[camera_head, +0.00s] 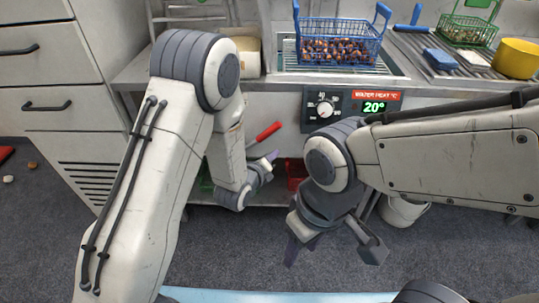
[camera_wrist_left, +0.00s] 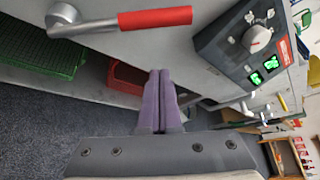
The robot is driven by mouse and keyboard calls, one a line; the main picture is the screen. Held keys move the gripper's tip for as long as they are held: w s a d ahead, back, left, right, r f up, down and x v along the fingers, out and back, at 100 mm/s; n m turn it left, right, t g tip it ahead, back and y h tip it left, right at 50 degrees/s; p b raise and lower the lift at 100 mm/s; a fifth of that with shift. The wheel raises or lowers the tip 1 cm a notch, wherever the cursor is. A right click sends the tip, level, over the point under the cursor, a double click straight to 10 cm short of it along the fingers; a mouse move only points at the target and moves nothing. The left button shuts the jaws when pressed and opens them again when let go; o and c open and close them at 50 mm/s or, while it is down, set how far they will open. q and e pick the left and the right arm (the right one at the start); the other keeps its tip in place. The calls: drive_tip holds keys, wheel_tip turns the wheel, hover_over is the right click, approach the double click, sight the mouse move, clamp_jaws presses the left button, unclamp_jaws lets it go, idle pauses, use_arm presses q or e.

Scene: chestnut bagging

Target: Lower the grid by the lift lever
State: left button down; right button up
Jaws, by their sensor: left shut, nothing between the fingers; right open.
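The lift lever, with a red handle (camera_head: 265,133) and a grey metal pivot, sits on the front panel below the counter. It also shows at the top of the left wrist view (camera_wrist_left: 155,18), its handle lying nearly level there. My left gripper (camera_head: 272,156) is shut and empty, just below the handle; its purple fingers (camera_wrist_left: 160,78) touch each other and look apart from the lever. The metal grid (camera_head: 290,60) is at the counter's top, with a blue wire basket (camera_head: 340,55) of chestnuts on it. My right gripper (camera_head: 333,246) is open and empty, low over the floor.
A control box (camera_head: 352,107) with a dial and a green "20°" display is right of the lever. A red bin (camera_head: 296,172) and a green crate (camera_wrist_left: 45,45) stand low under the counter. A yellow pot (camera_head: 516,59) and green basket (camera_head: 466,30) are at the back right.

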sight(258, 138)
use_arm(q)
drive_tip(key=w, duration=0.6)
drive_tip(key=shift+w+a+r, duration=0.15)
drive_tip(key=shift+w+a, duration=0.05)
drive_tip(key=shift+w, duration=0.05)
